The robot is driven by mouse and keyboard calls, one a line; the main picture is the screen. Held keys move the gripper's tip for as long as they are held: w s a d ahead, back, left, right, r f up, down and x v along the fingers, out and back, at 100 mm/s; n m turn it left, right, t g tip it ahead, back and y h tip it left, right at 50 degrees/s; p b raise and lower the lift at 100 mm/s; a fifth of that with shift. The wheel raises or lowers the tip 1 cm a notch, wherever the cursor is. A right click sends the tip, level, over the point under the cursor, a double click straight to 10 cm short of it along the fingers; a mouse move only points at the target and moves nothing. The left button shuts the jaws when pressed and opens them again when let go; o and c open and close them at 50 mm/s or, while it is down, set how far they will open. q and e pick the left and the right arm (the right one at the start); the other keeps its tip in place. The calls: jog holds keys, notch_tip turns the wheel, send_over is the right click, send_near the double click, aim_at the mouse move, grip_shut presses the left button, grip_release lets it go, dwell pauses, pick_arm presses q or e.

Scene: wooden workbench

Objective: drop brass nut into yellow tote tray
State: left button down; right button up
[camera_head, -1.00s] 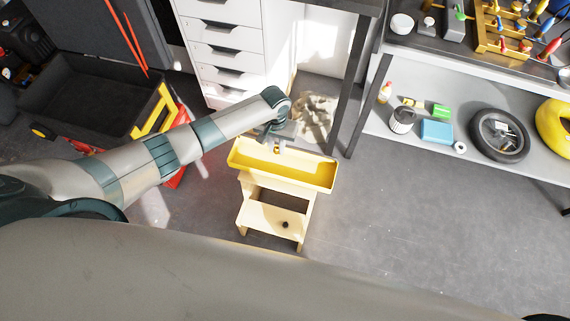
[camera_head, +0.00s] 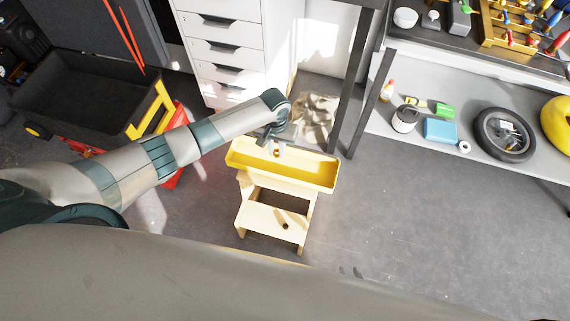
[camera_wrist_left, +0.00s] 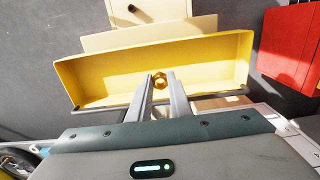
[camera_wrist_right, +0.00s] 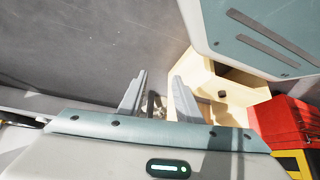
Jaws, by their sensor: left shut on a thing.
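The yellow tote tray (camera_head: 318,172) sits on a small pale wooden step stool in the head view. It spans the left wrist view (camera_wrist_left: 115,75) too. My left gripper (camera_head: 276,151) reaches over the tray's far left part, pointing down. In the left wrist view its fingers (camera_wrist_left: 160,84) are shut on the brass nut (camera_wrist_left: 160,80), which shows at the fingertips against the tray's inside. The nut is too small to make out clearly in the head view. My right gripper (camera_wrist_right: 159,85) is open and empty in the right wrist view, above the floor.
The step stool (camera_head: 270,220) stands on open grey floor. White drawers (camera_head: 228,45) and a bench leg (camera_head: 350,90) stand behind the tray. A black crate and red object are at left. A shelf (camera_head: 470,160) with a wheel is at right.

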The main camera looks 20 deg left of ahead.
pick_arm(q)
jog(key=shift+f+b, duration=0.35)
jog(key=shift+f, duration=0.1)
pick_arm(e)
jog(key=shift+w+a+r, duration=0.1)
jog(key=shift+w+r, duration=0.1)
jog(key=shift+w, duration=0.5)
pick_arm(q)
jog(key=c, duration=1.5)
grip_release()
jog(key=shift+c, duration=0.2)
jog(key=shift+r, duration=0.15)
notch_tip(320, 180, up, 17)
pick_arm(e)
jog(key=shift+w+a+r+t, duration=0.25)
jog(key=shift+w+r+t, duration=0.05)
jog(key=shift+w, duration=0.1)
jog(key=shift+s, duration=0.1)
